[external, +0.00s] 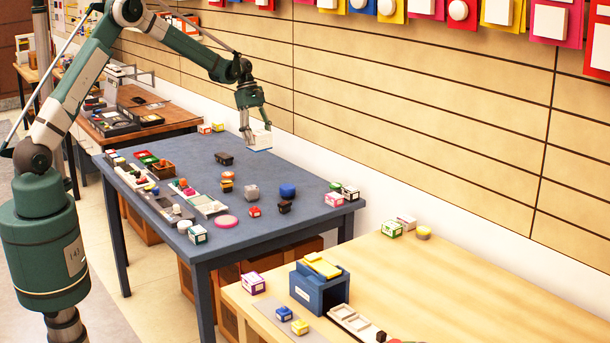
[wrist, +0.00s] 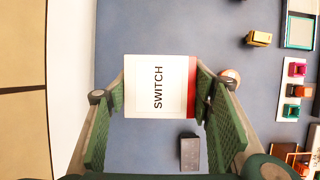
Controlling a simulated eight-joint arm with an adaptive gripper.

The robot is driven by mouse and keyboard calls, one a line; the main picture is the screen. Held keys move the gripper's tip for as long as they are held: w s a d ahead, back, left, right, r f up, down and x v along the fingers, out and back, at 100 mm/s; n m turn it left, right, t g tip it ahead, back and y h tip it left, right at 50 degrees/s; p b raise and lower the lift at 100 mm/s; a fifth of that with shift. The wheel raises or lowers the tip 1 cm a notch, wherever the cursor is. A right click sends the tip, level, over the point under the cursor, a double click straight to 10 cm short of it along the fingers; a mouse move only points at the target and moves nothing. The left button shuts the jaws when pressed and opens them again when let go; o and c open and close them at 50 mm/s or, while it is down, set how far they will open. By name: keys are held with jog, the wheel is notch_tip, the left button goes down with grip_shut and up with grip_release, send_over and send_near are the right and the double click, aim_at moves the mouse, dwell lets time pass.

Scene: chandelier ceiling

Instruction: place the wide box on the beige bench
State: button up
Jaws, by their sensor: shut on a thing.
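My gripper (external: 251,122) is over the back part of the blue-grey table and is shut on a wide white box (external: 262,141). In the wrist view the box (wrist: 153,88) shows a white face reading SWITCH and a red edge on the right, between the two green fingers of my gripper (wrist: 160,80). The exact gap between the box and the table below is hard to tell. The beige bench (external: 480,290) is at the front right of the external view, apart from the box.
The blue-grey table (external: 270,225) holds several small boxes and trays. A dark block (wrist: 190,152) lies near the held box in the wrist view. On the beige bench stand a blue bin (external: 312,292), a white tray (external: 355,325) and small boxes (external: 392,229); its middle right is clear.

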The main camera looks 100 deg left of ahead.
jog(key=w+d, duration=2.9)
jog(key=d, duration=0.3)
jog(key=w+d, duration=0.4)
jog(key=d, duration=0.9)
jog(key=w+d, duration=0.4)
jog(key=d, duration=1)
jog(key=w+d, duration=0.4)
jog(key=d, duration=0.9)
jog(key=shift+d+r+b, duration=0.2)
jog(key=shift+b, duration=0.2)
jog(key=shift+f, duration=0.15)
jog(key=shift+w+f+b, duration=0.1)
jog(key=shift+f+b, duration=0.25)
jog(key=shift+f, duration=2.65)
jog(key=shift+f, duration=1.9)
